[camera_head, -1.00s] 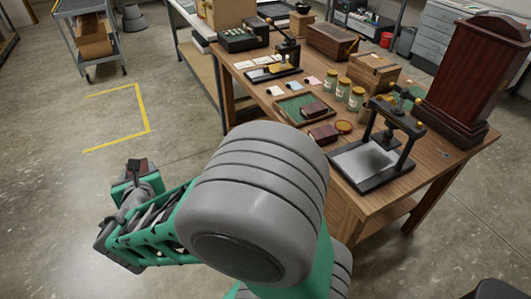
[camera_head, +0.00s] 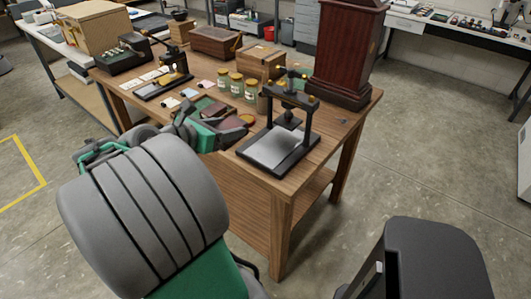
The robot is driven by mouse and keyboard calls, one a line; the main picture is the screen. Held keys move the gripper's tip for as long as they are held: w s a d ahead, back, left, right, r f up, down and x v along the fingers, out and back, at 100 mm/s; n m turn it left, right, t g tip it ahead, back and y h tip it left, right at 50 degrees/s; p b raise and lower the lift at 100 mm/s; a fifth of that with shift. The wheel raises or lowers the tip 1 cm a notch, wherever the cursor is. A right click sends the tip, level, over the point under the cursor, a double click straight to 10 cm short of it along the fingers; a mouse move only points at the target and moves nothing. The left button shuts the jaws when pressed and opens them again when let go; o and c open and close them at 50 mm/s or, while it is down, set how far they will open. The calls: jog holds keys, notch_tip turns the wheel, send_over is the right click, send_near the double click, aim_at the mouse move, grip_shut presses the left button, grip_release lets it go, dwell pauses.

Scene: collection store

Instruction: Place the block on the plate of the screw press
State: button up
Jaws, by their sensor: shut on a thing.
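The screw press (camera_head: 291,99) stands at the near right corner of the wooden table, with a black frame and a screw over a bare grey plate (camera_head: 270,149). My gripper (camera_head: 238,128) is over the table's front edge, just left of the press, seen from behind and side-on. It is shut on a dark red block (camera_head: 229,123), which is small and partly hidden by the fingers. The block is apart from the plate, to its left. Another dark red block (camera_head: 212,108) shows behind my gripper, near the green-lined tray, which my wrist partly covers.
Glass jars (camera_head: 236,83) stand behind my gripper. A tall dark red wooden case (camera_head: 348,50) stands right behind the press. A smaller black press (camera_head: 176,68) is farther left on the table (camera_head: 330,135). A black rounded object (camera_head: 425,260) is at the lower right.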

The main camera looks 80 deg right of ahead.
jog(key=s+a+f+b+x, duration=0.1)
jog(key=s+x, duration=0.1)
jog(key=x, duration=0.9)
send_over(268, 152)
notch_tip(268, 152, down, 5)
jog(key=shift+b, duration=0.4)
jog(key=shift+w+f, duration=0.1)
jog(key=shift+f, duration=1.35)
jog(key=shift+f, duration=0.15)
jog(key=o, duration=1.5)
